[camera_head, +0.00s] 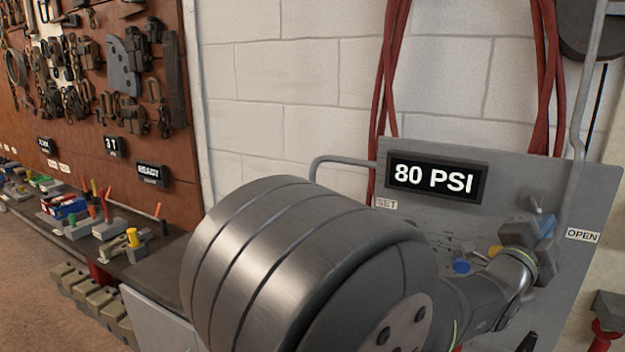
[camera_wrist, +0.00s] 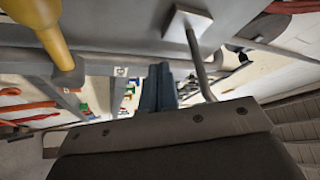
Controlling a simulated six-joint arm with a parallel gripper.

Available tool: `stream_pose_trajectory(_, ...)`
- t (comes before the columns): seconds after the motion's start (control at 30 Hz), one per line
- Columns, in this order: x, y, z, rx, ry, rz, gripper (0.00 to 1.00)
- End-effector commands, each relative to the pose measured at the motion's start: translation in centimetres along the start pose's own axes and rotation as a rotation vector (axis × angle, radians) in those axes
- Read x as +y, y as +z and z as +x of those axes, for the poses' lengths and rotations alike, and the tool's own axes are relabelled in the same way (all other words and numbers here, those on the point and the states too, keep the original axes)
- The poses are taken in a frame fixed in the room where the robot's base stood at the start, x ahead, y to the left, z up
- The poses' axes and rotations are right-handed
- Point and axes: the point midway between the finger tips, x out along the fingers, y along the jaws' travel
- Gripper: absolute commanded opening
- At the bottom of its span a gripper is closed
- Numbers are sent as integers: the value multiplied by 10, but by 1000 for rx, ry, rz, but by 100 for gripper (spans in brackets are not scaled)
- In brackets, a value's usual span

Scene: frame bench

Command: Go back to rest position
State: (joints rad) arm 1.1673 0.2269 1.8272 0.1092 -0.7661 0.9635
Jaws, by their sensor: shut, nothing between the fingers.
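My gripper (camera_wrist: 159,68) shows in the wrist view as two blue-grey fingers side by side, shut with nothing between them. In the head view my arm fills the lower middle and reaches toward the grey panel (camera_head: 350,193). Its end is near the panel's right part, and the fingertips cannot be made out clearly there. The panel carries a black display (camera_head: 436,177) reading "80 PSI", a SET label (camera_head: 386,203) and an OPEN label (camera_head: 582,235). A blue round part (camera_head: 461,267) shows low on the panel, partly hidden by my arm.
In the wrist view a yellow handle (camera_wrist: 60,40) is at the upper left and a bent grey rod (camera_wrist: 198,60) is right of the fingers. Red hoses (camera_head: 545,85) hang on the white wall. A tool board (camera_head: 95,130) and a cluttered bench are at the left.

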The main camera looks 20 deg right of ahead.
Motion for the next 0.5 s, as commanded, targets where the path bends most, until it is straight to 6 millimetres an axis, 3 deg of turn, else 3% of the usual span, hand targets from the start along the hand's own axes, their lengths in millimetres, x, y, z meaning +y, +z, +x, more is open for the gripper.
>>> stream_pose_trajectory(0.23, 11, -28, 15, 4, 112, 188, 0)
stream_pose_trajectory(0.5, 19, -38, 22, 2, 243, 415, 0)
